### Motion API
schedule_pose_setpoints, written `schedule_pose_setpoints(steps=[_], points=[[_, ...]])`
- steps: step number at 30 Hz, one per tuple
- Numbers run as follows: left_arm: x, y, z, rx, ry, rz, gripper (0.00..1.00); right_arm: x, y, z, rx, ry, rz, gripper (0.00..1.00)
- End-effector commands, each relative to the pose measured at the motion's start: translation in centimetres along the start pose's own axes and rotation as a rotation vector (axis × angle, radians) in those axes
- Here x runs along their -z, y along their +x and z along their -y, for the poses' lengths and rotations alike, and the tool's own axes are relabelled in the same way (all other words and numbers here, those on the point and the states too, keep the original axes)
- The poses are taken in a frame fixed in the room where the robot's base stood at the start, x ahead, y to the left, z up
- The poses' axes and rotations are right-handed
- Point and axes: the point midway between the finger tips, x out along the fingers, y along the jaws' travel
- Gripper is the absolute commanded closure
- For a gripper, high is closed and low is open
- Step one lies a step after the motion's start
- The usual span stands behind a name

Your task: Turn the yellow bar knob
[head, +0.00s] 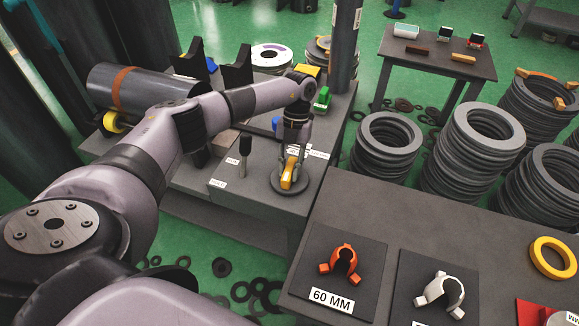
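The yellow bar knob (288,177) stands on a round dark disc on the grey control block, in the middle of the head view. My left arm comes in from the left, and its gripper (292,168) points down at the knob. The fingers are at the knob's upper part and hide some of it. The fingers are small and dark here, so I cannot tell whether they grip the knob or only stand around it. My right gripper is not in view.
A dark post (346,45) rises behind. A table (385,205) at the front right holds an orange clamp (342,265) and a white clamp (442,291). Stacked grey rings (470,150) stand behind it.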

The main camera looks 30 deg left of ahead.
Motion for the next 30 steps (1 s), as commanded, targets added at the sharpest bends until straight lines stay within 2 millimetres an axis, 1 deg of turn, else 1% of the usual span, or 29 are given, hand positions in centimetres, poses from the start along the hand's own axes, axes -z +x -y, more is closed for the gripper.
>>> schedule_pose_setpoints(steps=[1,30], points=[[0.3,0.52,0.46,0.002,0.011,-0.012,0.75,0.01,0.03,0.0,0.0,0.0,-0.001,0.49],[0.02,0.03,0.07,0.002,0.0,-0.001,0.1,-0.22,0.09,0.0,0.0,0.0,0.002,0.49]])
